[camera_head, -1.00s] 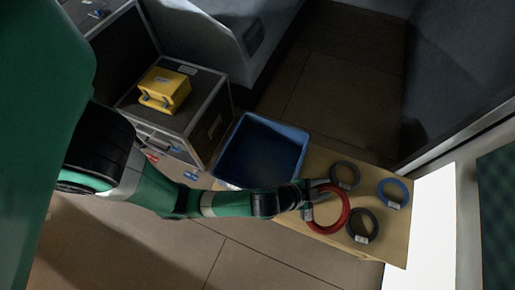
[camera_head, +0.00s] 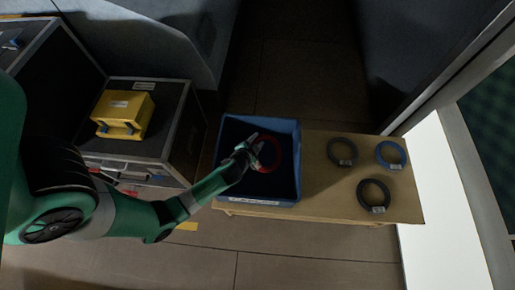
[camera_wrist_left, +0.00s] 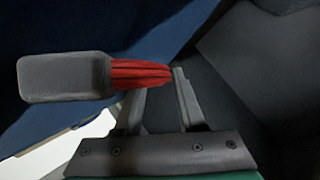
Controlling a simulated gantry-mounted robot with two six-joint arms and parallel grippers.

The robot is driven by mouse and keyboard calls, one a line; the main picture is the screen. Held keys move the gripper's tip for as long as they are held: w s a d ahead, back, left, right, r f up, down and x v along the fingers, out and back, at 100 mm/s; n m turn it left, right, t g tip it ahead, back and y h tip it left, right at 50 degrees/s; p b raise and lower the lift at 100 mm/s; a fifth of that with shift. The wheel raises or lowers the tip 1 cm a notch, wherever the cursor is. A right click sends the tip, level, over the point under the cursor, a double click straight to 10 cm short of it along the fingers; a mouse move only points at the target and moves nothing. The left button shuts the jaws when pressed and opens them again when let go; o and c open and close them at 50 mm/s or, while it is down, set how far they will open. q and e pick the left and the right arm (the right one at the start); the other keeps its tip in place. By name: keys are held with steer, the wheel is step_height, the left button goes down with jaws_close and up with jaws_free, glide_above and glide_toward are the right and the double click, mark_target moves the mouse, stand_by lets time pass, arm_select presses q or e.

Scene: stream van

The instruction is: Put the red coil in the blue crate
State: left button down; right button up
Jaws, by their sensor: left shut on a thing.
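The red coil (camera_head: 272,154) is held by my left gripper (camera_head: 254,146) over the blue crate (camera_head: 285,191) in the head view. The gripper is shut on the near-left side of the coil. In the left wrist view the red coil (camera_wrist_left: 140,74) shows edge-on between the fingers (camera_wrist_left: 180,85), with a grey tag or block at its left end. The dark blue crate wall (camera_wrist_left: 60,40) is behind it. I cannot tell how far the coil is above the crate floor. The right gripper is not in view.
On the wooden bench (camera_head: 320,205) right of the crate lie a dark coil (camera_head: 342,140), a blue coil (camera_head: 402,148) and another dark coil (camera_head: 362,190). A yellow case (camera_head: 140,112) stands on a black flight case (camera_head: 180,100) at left.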

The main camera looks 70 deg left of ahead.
mark_target(256, 166)
arm_select(q)
step_height(256, 166, down, 9)
steer(key=b, duration=0.5)
steer(key=shift+f+b, duration=0.2)
steer(key=shift+b, duration=0.2)
steer(key=shift+f, duration=0.1)
steer(key=shift+c, duration=2.4)
jaws_free()
steer(key=p+v, duration=0.4)
steer(key=v, duration=0.8)
